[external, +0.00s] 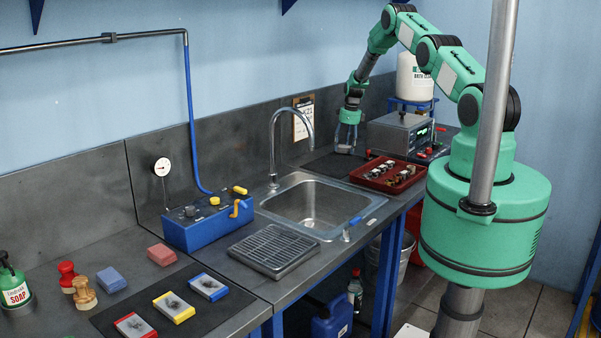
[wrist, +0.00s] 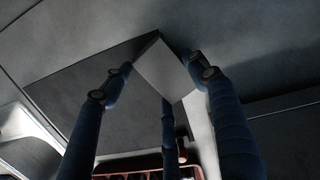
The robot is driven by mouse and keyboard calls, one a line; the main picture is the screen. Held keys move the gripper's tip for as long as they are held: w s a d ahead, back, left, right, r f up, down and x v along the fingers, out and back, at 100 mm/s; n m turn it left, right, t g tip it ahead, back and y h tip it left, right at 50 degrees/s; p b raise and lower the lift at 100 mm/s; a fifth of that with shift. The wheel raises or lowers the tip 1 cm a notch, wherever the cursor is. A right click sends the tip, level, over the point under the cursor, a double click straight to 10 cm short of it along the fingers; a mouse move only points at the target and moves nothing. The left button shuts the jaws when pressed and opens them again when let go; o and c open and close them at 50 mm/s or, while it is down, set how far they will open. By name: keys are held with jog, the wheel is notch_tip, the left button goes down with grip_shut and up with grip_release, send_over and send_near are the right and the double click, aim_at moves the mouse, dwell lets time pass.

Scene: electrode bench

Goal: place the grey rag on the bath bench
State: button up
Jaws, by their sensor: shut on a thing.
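My gripper (external: 347,140) is at the end of my arm, low over the back of the steel bench, behind the red tray. In the wrist view its dark fingers (wrist: 160,78) are closed on a light grey, flat, squared piece (wrist: 165,66), which I take to be the grey rag. The rag cannot be made out clearly in the external view. The bath bench (external: 372,213) is the dark steel top around the sink. A dark mat (external: 322,166) lies on it just below my gripper; it also shows in the wrist view (wrist: 85,105). Whether the rag touches the surface cannot be told.
A red tray (external: 361,180) with several metal parts is close in front of my gripper. A grey instrument box (external: 391,135) stands to the right, with a white container (external: 414,78) behind it. The sink (external: 309,203) and its tall tap (external: 272,150) are to the left.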

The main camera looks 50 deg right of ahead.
aim_at(348, 147)
jog(key=shift+f, duration=0.15)
jog(key=o, duration=1.2)
jog(key=shift+s+d+r, duration=0.1)
jog(key=shift+s+r, duration=0.1)
jog(key=shift+r, duration=1.75)
jog(key=shift+s+d+r, duration=0.1)
jog(key=shift+s+r, duration=0.15)
jog(key=shift+r, duration=1.75)
jog(key=shift+s+d+r, duration=0.1)
jog(key=shift+s+r, duration=0.1)
jog(key=shift+r, duration=1.75)
jog(key=shift+r, duration=0.1)
